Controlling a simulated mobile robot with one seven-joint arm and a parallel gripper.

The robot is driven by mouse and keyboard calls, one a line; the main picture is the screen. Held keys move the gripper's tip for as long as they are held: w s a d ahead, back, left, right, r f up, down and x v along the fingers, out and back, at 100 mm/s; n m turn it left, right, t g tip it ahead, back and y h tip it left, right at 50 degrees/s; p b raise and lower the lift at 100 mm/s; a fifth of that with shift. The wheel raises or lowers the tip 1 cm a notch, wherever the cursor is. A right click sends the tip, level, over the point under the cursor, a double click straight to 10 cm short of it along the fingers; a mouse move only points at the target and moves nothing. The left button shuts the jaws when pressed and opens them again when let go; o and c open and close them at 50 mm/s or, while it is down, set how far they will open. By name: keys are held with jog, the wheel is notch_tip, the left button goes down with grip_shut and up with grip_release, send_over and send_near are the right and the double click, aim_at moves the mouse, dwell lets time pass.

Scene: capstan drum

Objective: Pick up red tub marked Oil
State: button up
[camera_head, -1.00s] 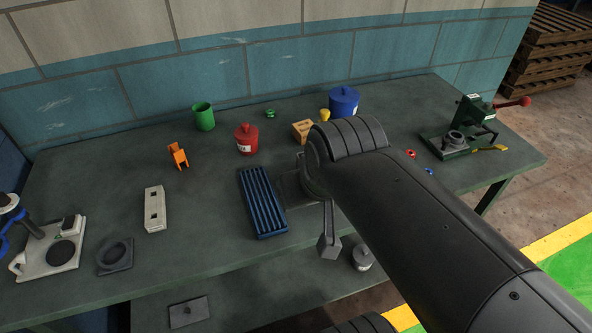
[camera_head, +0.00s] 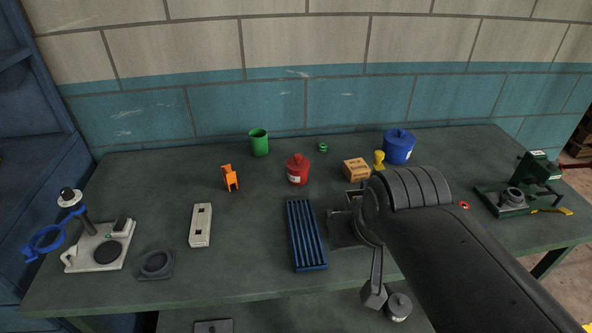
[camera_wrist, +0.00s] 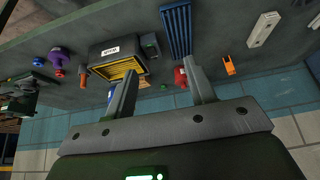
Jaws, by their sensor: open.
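The red tub (camera_head: 298,169) with a knobbed lid and a white label stands upright on the dark grey bench, towards the back. The label's writing is too small to read in the head view. In the wrist view the red tub (camera_wrist: 181,78) shows small, just left of the right finger's tip and partly hidden by it. My gripper (camera_wrist: 159,70) is open, with nothing between its fingers, and is apart from the tub. In the head view my arm hides the gripper's fingers.
A blue grooved tray (camera_head: 306,235) lies in front of the tub. A green cup (camera_head: 259,142) and orange bracket (camera_head: 230,177) stand to its left. A wooden box (camera_head: 356,169), yellow piece (camera_head: 379,159) and blue tub (camera_head: 398,147) stand to its right. Bare bench surrounds the red tub.

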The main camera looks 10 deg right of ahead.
jog(key=shift+o, duration=0.5)
jog(key=o, duration=0.8)
jog(key=m+g+h, duration=0.1)
jog(key=m+h, duration=0.1)
jog(key=m, duration=0.3)
send_over(298, 162)
jog(key=s+a, duration=0.1)
jog(key=s, duration=0.1)
jog(key=f, duration=1)
jog(key=shift+s+a+f, duration=0.15)
jog(key=shift+s+a, duration=0.05)
jog(key=x, duration=1)
jog(key=shift+f, duration=0.25)
